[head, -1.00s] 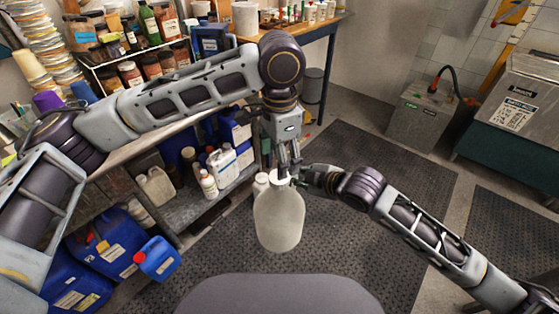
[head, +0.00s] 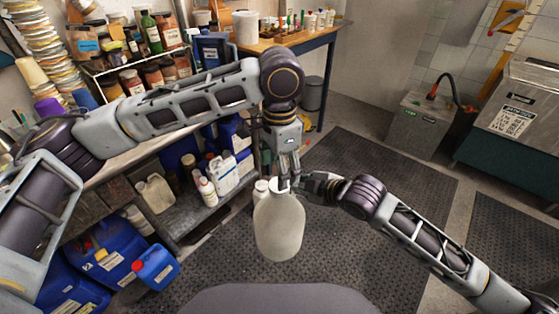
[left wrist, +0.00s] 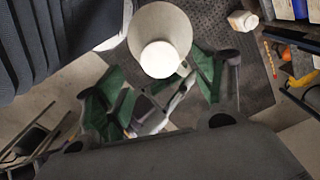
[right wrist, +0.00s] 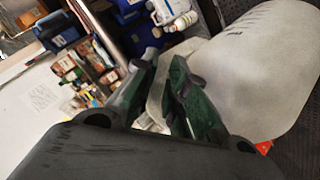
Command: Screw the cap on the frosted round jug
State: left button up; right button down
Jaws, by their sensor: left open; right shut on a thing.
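The frosted round jug (head: 279,228) hangs upright in front of me, and its pale body also shows in the right wrist view (right wrist: 255,70). My right gripper (head: 308,184) is shut on the jug's handle (right wrist: 158,92) near the neck. A white round cap (left wrist: 160,59) shows over the jug's mouth in the left wrist view; I cannot tell how tightly it sits. My left gripper (head: 289,178) points down just above the jug's top. Its green fingers (left wrist: 160,85) are spread apart, one on each side of the cap's line, and look clear of it.
A shelf of bottles and containers (head: 205,205) stands to the left, with blue canisters (head: 105,250) on the floor. Dark floor mats (head: 400,190) leave free room to the right.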

pick_arm(q)
jog(key=shift+f, duration=2.8)
jog(key=c, duration=1.1)
jog(key=o, duration=1.2)
jog(key=shift+r, duration=0.1)
notch_tip(320, 180, up, 12)
